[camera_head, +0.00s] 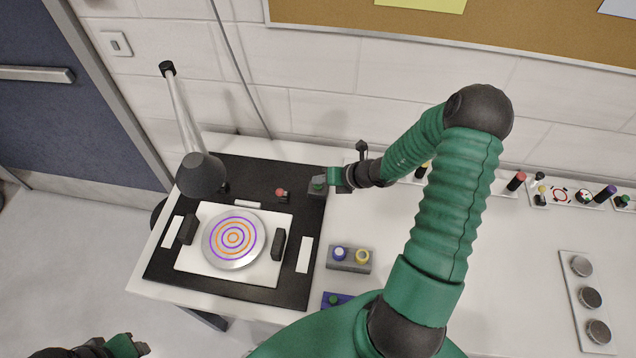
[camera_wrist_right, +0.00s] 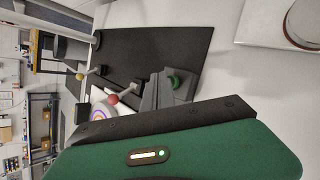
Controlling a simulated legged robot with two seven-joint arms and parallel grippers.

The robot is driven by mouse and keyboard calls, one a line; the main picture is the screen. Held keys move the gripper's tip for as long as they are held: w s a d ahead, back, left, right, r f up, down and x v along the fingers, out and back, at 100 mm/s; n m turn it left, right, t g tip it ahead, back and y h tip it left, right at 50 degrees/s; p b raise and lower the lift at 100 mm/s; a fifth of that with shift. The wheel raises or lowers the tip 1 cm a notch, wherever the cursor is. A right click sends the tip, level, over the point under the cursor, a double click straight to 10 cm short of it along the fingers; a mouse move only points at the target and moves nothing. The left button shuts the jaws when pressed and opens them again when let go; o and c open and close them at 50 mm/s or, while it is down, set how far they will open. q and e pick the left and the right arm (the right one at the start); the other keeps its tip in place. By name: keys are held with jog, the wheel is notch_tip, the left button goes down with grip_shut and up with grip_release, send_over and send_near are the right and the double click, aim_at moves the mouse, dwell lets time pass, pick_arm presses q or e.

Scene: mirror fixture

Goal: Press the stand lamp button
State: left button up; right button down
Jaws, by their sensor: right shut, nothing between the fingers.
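The stand lamp (camera_head: 201,173) has a dark round head and a pale pole, and stands at the left of the black mat. A grey box with a green button (camera_head: 318,183) sits at the mat's right back edge; I take this as the lamp button. The green button also shows in the wrist view (camera_wrist_right: 177,82). My right gripper (camera_head: 331,182) is shut and empty, right beside the box; its fingers (camera_wrist_right: 156,92) overlap the box in the wrist view. I cannot tell whether they touch it. A dark and green part of my left gripper (camera_head: 122,346) shows at the bottom left, cut off.
A round disc with orange and purple rings (camera_head: 233,239) lies on a white plate between dark blocks. A red-knobbed lever (camera_head: 281,193) stands on the black mat (camera_head: 296,210). A grey box with blue and yellow buttons (camera_head: 350,259) is nearer. The wall is close behind.

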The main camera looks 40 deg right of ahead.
aim_at(320, 186)
jog(key=shift+r+p, duration=0.3)
jog(key=shift+r, duration=0.3)
jog(key=shift+r, duration=0.1)
notch_tip(320, 186, up, 5)
jog(key=p, duration=0.4)
jog(key=shift+p, duration=0.4)
